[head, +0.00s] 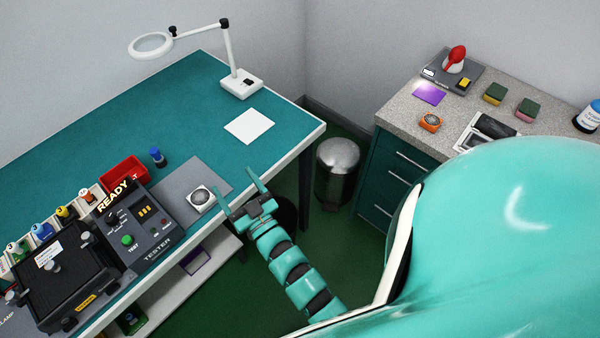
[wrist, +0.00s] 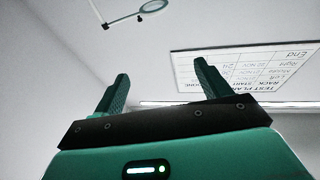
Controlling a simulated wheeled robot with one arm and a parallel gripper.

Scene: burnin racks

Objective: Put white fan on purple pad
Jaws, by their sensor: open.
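The white fan (head: 200,198) lies on a grey mat (head: 187,181) at the front edge of the teal workbench, right of the tester. The purple pad (head: 429,94) lies flat on the speckled counter at the right, with nothing on it.
An orange fan (head: 431,122) sits on the counter just in front of the purple pad. A grey device with a red-topped item (head: 455,57) stands behind the pad. The tester (head: 137,223) and red bin (head: 125,174) are left of the fan. A metal trash can (head: 337,168) stands between bench and counter.

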